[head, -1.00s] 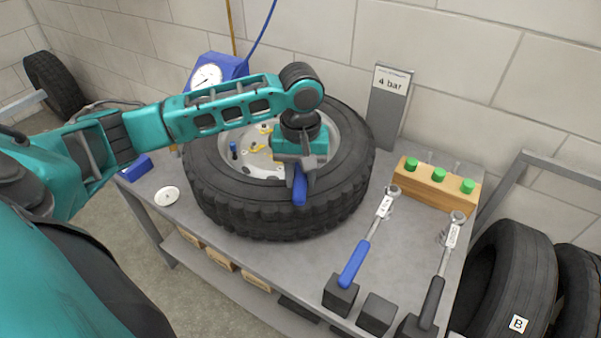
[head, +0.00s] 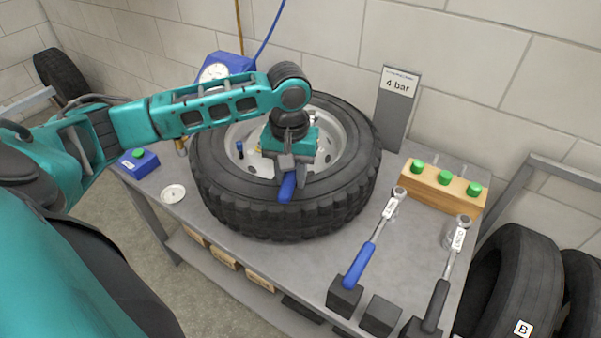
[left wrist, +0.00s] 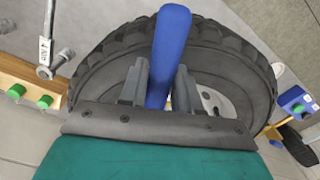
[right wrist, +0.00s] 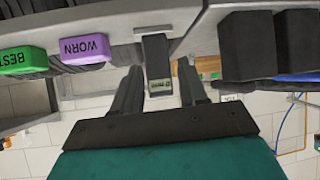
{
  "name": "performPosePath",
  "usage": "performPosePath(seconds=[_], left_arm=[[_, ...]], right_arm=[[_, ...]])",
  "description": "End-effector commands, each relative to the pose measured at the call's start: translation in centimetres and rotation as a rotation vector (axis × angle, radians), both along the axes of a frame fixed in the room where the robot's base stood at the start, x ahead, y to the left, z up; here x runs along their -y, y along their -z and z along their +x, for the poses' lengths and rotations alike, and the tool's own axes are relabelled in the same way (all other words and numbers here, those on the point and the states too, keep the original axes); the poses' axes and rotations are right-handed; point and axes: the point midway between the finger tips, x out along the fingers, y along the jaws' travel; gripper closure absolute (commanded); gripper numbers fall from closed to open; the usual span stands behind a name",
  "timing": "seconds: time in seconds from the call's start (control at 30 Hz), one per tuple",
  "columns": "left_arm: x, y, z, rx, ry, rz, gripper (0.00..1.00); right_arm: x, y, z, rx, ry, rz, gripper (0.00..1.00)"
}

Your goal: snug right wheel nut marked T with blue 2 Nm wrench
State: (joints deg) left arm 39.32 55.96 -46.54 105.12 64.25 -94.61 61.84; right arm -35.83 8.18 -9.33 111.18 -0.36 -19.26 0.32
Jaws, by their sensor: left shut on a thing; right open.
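A wheel with a black tyre (head: 230,205) and pale rim (head: 340,135) lies flat on the table. My left gripper (head: 292,178) is shut on a blue handle (head: 286,187) over the tyre's near side; the handle also shows in the left wrist view (left wrist: 170,45). The far end of this tool is hidden by the gripper. The nuts inside the rim are mostly covered, and no T mark is readable. My right gripper (right wrist: 160,82) is open, seen only in the right wrist view.
A wooden block (head: 440,190) with green caps and a 4 bar sign (head: 396,95) stand at the back. Loose tyres (head: 505,280) stand at right.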

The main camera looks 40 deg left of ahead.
Motion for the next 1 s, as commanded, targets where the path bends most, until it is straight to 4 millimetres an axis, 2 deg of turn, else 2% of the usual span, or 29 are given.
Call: performPosePath(seconds=[0.4,0.8,1.0], left_arm=[[-0.3,0.0,-0.3,-0.004,0.019,-0.001,1.00],[-3.0,0.0,-1.2,-0.004,0.151,0.001,1.00],[-3.3,0.0,-1.3,-0.002,0.170,0.000,1.00]], right_arm=[[0.0,0.0,0.0,0.000,0.000,0.000,0.57],[0.0,0.0,0.0,0.000,0.000,0.000,0.57],[0.0,0.0,0.0,0.000,0.000,0.000,0.57]])
